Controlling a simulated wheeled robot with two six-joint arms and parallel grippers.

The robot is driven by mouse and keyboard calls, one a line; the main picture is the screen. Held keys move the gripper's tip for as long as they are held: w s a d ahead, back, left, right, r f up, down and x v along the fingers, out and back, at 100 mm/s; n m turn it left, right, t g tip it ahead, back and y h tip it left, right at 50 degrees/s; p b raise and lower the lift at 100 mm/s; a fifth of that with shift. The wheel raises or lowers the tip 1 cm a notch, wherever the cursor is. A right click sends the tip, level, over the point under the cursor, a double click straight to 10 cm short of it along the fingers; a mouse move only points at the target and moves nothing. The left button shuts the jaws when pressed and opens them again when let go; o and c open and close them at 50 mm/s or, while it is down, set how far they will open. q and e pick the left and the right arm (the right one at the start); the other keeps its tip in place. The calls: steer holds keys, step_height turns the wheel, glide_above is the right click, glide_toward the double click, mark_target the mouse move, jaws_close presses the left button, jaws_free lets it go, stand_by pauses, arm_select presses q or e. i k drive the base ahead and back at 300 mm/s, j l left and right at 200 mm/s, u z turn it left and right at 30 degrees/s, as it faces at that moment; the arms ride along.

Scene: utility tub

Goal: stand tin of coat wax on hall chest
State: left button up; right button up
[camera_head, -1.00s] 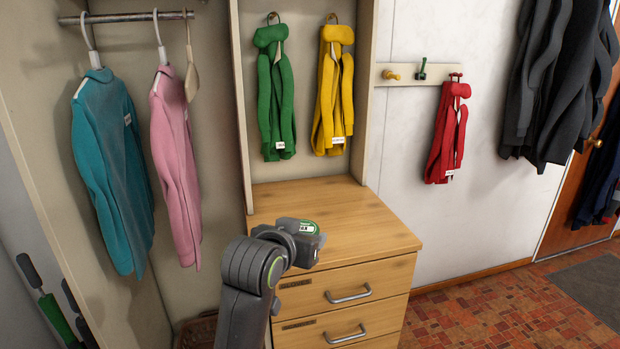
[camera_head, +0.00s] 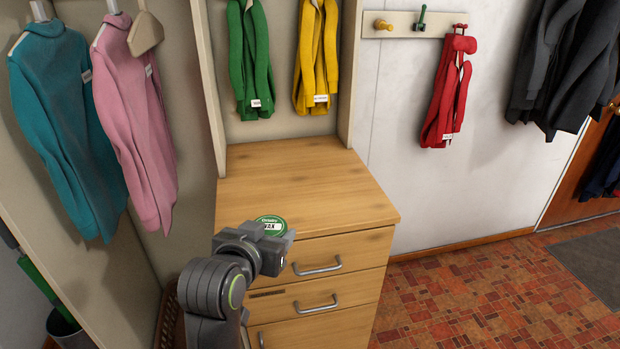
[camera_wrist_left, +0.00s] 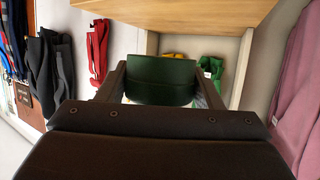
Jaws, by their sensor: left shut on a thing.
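The tin of coat wax (camera_head: 270,221) shows its round green lid with a white label in the head view. My left gripper (camera_head: 276,237) is shut on it and partly hides its side. In the left wrist view the dark green tin (camera_wrist_left: 158,80) sits between the two fingers. The hall chest (camera_head: 300,185) is light wood with a bare top. The tin and gripper appear in front of the chest's near edge; the gap between tin and chest top cannot be judged exactly. My right gripper is out of view.
The chest top is clear. Tall side panels flank the chest's back. Teal (camera_head: 65,130) and pink (camera_head: 135,120) sweaters hang at left.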

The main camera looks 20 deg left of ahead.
mark_target(342, 196)
steer(key=i+l+u, duration=0.1)
steer(key=i+l, duration=0.15)
steer(key=i+l+u, duration=0.1)
steer(key=l, duration=0.35)
steer(key=i+l+u, duration=0.1)
steer(key=i+l, duration=0.45)
steer(key=l, duration=0.25)
steer(key=i+l+u, duration=0.15)
steer(key=l, duration=0.25)
